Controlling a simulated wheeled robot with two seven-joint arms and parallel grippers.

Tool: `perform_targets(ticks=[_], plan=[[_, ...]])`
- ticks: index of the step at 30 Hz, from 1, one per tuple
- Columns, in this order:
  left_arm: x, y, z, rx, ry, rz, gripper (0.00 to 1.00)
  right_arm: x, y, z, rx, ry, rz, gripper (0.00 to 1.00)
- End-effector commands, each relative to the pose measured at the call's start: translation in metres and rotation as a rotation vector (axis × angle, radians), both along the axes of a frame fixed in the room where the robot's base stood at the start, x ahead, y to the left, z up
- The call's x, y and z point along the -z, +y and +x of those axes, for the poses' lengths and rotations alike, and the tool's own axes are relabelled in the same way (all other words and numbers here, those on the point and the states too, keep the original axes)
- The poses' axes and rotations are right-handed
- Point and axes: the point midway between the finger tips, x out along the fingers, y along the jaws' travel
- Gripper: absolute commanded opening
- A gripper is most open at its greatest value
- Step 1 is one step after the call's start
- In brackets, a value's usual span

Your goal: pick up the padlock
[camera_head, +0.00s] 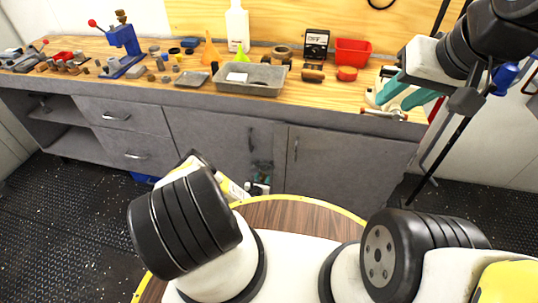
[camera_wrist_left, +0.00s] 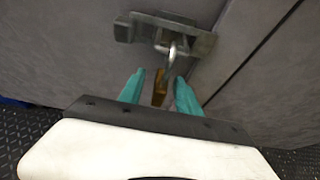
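The padlock (camera_wrist_left: 160,87) has a brass body and a silver shackle. It hangs from a metal hasp (camera_wrist_left: 165,30) on the grey cabinet front in the left wrist view. My left gripper (camera_wrist_left: 160,78) is open, with one teal finger on each side of the padlock body; I cannot tell whether either finger touches it. In the head view the hasp area (camera_head: 262,170) is small, and my left arm partly hides the gripper there. My right gripper (camera_head: 404,97) is open above the right end of the workbench.
The workbench (camera_head: 150,97) holds a grey tray (camera_head: 225,88), a red bin (camera_head: 352,52), a white bottle (camera_head: 237,28) and a blue press (camera_head: 124,40). Below are grey drawers and doors (camera_head: 340,165). A round wooden top (camera_head: 290,214) lies close in front of me.

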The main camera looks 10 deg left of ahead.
Motion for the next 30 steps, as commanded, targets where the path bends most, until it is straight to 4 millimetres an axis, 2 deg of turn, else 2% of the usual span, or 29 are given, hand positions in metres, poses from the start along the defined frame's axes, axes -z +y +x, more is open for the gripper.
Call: perform_targets(ticks=[7, 13, 25, 30], plan=[[0.0007, 0.0001, 0.0012, 0.000, 0.001, 0.000, 0.40, 0.0000, 0.0000, 0.0000, 0.000, 0.000, 0.000, 0.36], [0.0007, 0.0002, 0.0011, 0.000, 0.001, 0.000, 0.01, 0.0000, 0.0000, 0.0000, 0.000, 0.000, 0.000, 0.36], [0.0000, 0.0003, 0.0013, 0.000, 0.000, 0.000, 0.00, 0.0000, 0.0000, 0.0000, 0.000, 0.000, 0.000, 0.36], [-0.0062, 0.0004, 0.0015, -0.001, 0.000, 0.000, 0.00, 0.0000, 0.0000, 0.0000, 0.000, 0.000, 0.000, 0.36]])
